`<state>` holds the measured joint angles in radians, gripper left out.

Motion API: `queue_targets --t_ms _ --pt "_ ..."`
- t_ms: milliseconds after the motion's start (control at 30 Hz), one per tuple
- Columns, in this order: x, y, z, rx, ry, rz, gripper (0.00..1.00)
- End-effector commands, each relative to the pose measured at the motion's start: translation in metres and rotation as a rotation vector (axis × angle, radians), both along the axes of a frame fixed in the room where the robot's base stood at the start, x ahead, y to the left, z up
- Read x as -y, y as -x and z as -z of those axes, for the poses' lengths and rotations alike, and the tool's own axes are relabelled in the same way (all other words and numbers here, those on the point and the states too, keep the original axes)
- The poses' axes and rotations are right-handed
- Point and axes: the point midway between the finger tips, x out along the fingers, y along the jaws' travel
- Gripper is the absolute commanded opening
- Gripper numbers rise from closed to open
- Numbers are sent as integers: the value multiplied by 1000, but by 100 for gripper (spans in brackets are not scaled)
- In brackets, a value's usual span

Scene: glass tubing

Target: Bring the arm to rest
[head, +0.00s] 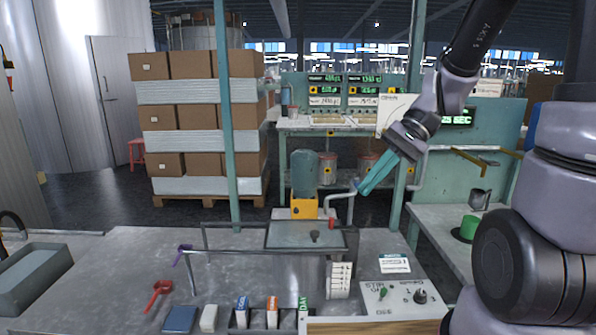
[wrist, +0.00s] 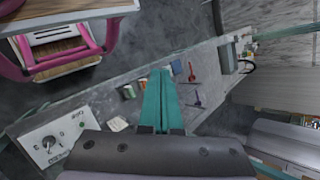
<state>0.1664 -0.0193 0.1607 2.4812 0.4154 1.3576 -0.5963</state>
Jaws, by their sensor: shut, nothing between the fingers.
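My gripper (head: 364,190) is in the air above the far right part of the grey workbench (head: 110,262), with my arm reaching down from the upper right. Its teal fingers are together and hold nothing. In the wrist view the shut fingers (wrist: 160,74) point away from the camera, over the bench top and the floor. The fingertips appear apart from everything around them.
A control box with knobs (head: 393,297) sits at the bench's front right. A metal rail frame and plate (head: 300,236) stand mid-bench. A red scoop (head: 158,292) lies left. A green cup (head: 469,227) stands on the right side table. Stacked boxes (head: 190,117) stand behind.

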Motion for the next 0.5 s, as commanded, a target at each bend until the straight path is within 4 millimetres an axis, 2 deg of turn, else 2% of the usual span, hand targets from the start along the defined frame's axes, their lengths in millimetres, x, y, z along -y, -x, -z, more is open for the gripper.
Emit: queue_targets --t_ms 200,500 --pt "41 0 -38 287 262 49 0" --pt "91 1 -109 677 477 211 0"
